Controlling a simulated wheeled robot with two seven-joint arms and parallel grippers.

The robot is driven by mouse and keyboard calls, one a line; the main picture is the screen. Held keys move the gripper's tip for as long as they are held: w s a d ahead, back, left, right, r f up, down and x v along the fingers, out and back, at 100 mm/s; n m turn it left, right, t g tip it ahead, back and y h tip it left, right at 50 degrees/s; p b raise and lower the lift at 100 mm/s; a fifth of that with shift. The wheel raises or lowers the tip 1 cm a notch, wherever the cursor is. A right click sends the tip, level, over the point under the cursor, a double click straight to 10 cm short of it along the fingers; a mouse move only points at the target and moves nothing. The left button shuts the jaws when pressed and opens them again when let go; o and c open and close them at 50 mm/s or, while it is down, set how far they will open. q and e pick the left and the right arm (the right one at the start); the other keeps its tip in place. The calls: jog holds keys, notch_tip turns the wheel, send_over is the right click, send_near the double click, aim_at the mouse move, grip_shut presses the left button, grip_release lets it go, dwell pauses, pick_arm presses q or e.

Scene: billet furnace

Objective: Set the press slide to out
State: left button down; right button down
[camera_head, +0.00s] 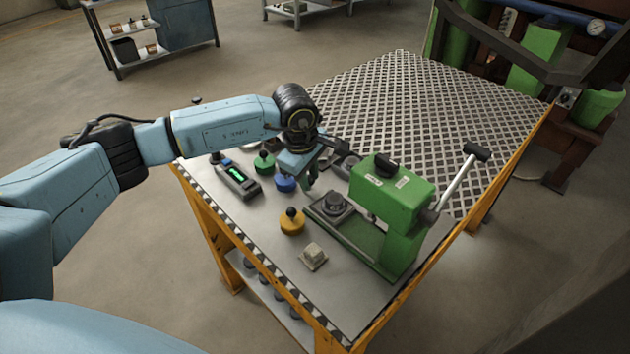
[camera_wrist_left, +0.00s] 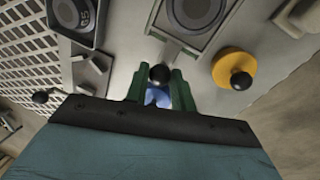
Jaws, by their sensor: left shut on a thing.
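The green press (camera_head: 405,205) stands on the right part of the table, with a lever on its right side. Its slide (camera_head: 322,211) is a grey plate carrying a round dark die (camera_head: 334,201); the die shows left of the press head, not under it. The slide also shows at the top of the left wrist view (camera_wrist_left: 212,38). My left gripper (camera_head: 311,181) is at the slide's far-left end. In the left wrist view its green fingers (camera_wrist_left: 158,84) are shut around a black ball knob (camera_wrist_left: 160,75), which appears to be the slide's handle. My right gripper is not in view.
A blue puck (camera_head: 285,184) sits close beside my left gripper. A green puck (camera_head: 264,164), a yellow puck (camera_head: 292,222), a dark box with a green display (camera_head: 237,180) and a pale block (camera_head: 313,255) stand nearby. The perforated tabletop (camera_head: 430,110) behind is clear.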

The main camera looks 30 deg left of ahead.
pick_arm(q)
jog(key=shift+w+a, duration=0.25)
jog(key=shift+a, duration=0.5)
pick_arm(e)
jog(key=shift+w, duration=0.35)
pick_arm(q)
jog(key=c, duration=1.2)
grip_release()
jog(key=shift+a, duration=0.1)
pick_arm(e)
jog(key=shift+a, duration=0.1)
pick_arm(q)
jog(key=shift+r, duration=0.1)
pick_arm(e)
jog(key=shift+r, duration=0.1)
